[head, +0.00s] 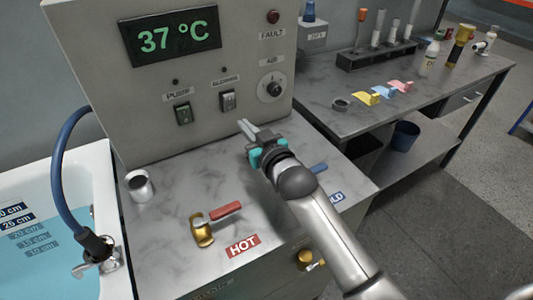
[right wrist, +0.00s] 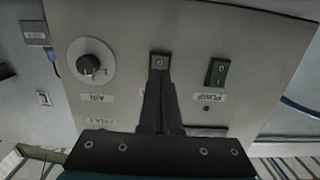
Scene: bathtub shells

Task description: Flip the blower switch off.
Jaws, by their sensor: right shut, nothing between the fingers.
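The blower switch (head: 228,102) is a small dark rocker on the upright panel, between the pump switch and the air knob. Its face looks grey and unlit, with a small round mark in the right wrist view (right wrist: 159,61). My right gripper (head: 246,128) is shut and empty, its fingertips just below and right of the blower switch in the head view. In the right wrist view the closed fingers (right wrist: 159,84) point at the switch and cover its label. I cannot tell whether they touch it. My left gripper is not in view.
The green pump switch (head: 183,114) is left of the blower switch, and the air knob (head: 271,87) is to its right. A display (head: 170,36) reads 37 °C. A tub (head: 85,163) stands left.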

